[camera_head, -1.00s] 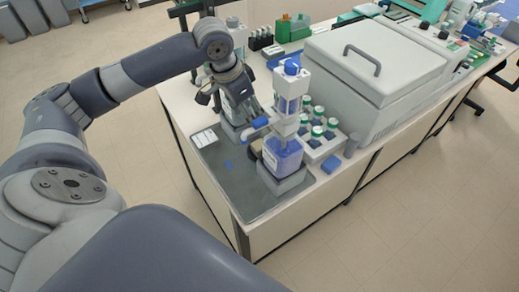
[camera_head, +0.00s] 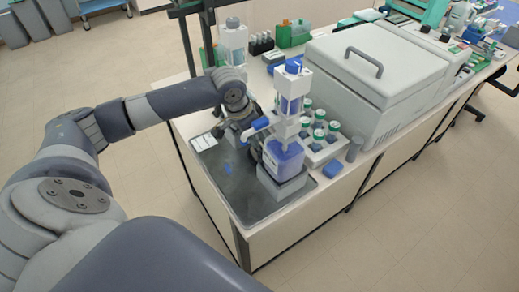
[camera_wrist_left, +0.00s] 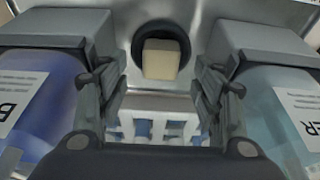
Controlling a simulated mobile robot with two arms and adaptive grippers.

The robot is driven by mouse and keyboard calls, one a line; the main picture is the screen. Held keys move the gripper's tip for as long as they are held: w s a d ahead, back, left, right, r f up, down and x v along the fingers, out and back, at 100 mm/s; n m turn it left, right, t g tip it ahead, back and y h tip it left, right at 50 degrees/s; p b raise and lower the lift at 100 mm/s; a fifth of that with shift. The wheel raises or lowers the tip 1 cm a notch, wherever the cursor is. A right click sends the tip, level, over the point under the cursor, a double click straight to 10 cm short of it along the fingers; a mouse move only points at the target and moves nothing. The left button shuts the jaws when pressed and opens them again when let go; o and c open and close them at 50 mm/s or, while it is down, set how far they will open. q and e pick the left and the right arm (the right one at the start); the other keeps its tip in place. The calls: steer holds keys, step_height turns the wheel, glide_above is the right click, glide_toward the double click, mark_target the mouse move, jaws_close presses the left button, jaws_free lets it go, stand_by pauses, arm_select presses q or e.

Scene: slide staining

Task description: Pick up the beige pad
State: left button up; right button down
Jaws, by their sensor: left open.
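The beige pad (camera_wrist_left: 160,62) is a small block seen in the left wrist view, in front of a dark round opening or ring at the top middle. My left gripper (camera_wrist_left: 156,90) is open, with one finger on each side of the pad's line. No contact between fingers and pad shows; the exact distance is unclear. In the head view my left gripper (camera_head: 246,128) is low over the near end of the bench, behind the blue bottle. The pad is not discernible there. My right gripper is not in view.
A bottle of blue liquid (camera_head: 283,160) stands close beside my left gripper; in the wrist view, a blue bottle (camera_wrist_left: 50,90) and a pale bottle (camera_wrist_left: 280,110) flank the fingers. A rack of green-capped bottles (camera_head: 318,150) and a large grey lidded machine (camera_head: 375,85) stand to the right.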

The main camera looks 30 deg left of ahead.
arm_select(q)
steer(key=shift+x, duration=1.45)
steer(key=shift+r, duration=0.1)
steer(key=c, duration=1)
steer(key=shift+o, duration=0.2)
step_height(320, 180, up, 10)
steer(key=b, duration=0.1)
steer(key=shift+c, duration=0.4)
